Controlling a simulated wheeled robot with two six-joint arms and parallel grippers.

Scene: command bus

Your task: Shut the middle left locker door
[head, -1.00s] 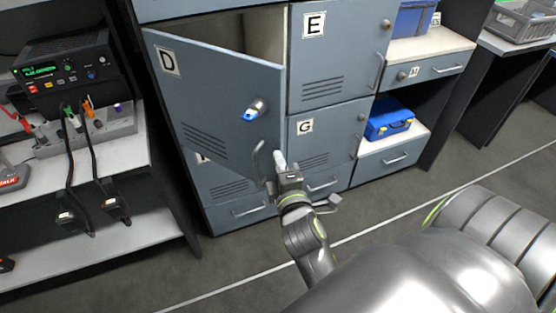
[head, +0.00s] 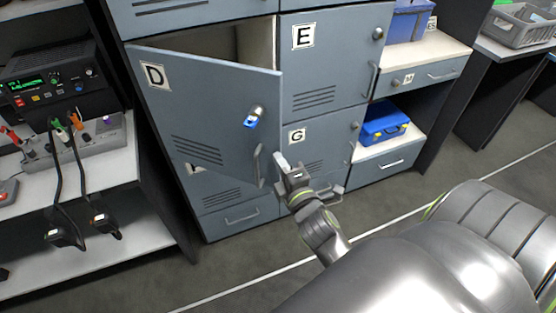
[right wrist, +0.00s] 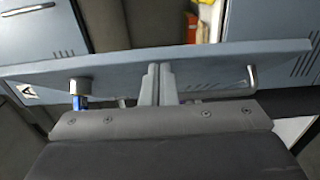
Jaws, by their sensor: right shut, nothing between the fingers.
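The middle left locker door, marked D (head: 205,110), is a grey-blue panel standing ajar, with a dark gap at its top right. It has a lock with a blue key (head: 254,116) and a bar handle (head: 258,164) near its free edge. My right gripper (head: 281,160) is shut and empty, just right of that handle. In the right wrist view the shut fingers (right wrist: 158,84) meet the door (right wrist: 205,61) between the lock (right wrist: 80,87) and the handle (right wrist: 251,80); contact is hard to tell. My left gripper is not in view.
Locker doors E (head: 335,55) and G (head: 318,140) are shut on the right. A blue case (head: 384,123) sits on a shelf beyond them. At left a bench (head: 60,195) holds electronic gear with hanging cables. The floor in front is clear.

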